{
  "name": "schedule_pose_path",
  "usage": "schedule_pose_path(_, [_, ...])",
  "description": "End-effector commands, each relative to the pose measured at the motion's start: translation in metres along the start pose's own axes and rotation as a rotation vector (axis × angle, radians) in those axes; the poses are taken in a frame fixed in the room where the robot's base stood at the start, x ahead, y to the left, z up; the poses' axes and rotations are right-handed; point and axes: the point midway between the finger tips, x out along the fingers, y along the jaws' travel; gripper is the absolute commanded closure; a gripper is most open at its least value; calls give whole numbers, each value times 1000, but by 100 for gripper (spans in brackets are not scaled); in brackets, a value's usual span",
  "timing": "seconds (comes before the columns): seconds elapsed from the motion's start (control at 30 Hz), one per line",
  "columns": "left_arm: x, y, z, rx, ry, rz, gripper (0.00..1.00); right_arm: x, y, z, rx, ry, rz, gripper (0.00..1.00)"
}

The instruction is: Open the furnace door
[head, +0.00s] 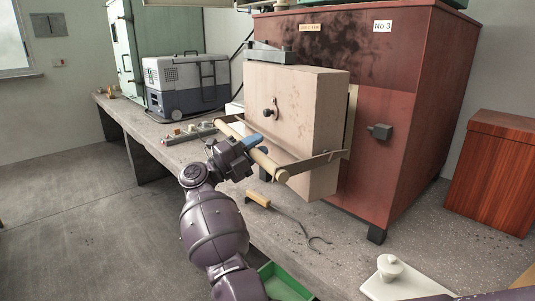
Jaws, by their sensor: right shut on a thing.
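The furnace (385,100) is a large dark red cabinet marked "No 3" on the bench. Its thick beige door (318,100) stands out from the red front, with a pale strip showing along its right edge; how wide any gap is I cannot tell. A wooden handle bar (270,164) runs across the door's front on metal brackets, with a small dark knob above it. My right gripper (251,145) is shut on the handle bar left of its middle, its arm reaching up from below. A dark latch block (380,131) is on the red front, right of the door. My left gripper is not in view.
A hooked tool with a wooden handle (258,198) lies on the bench (330,220) below the door. A white lidded dish (392,270) is at front right, a green tray (285,284) at the bottom. A grey cool box (187,85) stands left of the door, beyond loose small items.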

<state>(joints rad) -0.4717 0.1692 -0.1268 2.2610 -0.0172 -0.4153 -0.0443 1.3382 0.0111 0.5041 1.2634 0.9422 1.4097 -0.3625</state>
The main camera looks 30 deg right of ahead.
Motion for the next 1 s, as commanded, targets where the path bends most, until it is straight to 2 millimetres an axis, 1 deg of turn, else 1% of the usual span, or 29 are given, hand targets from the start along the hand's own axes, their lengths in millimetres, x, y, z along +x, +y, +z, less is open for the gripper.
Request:
schedule_pose_path(0.03, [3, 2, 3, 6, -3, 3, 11, -8, 3, 6, -9, 7, -1, 100])
schedule_pose_path(0.07, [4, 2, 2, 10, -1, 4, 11, -10, 2, 8, -12, 14, -1, 100])
schedule_pose_path(0.3, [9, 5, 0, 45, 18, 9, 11, -34, -9, 21, -33, 78, -5, 100])
schedule_pose_path(0.5, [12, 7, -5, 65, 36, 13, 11, -52, -18, 32, -32, 87, -6, 100])
schedule_pose_path(0.7, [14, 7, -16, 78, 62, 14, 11, -58, -25, 35, -25, 89, -6, 100])
schedule_pose_path(0.97, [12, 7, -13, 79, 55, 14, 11, -57, -27, 35, -22, 90, -7, 100])
schedule_pose_path(1.0, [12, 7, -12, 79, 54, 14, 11, -57, -27, 34, -22, 90, -7, 64])
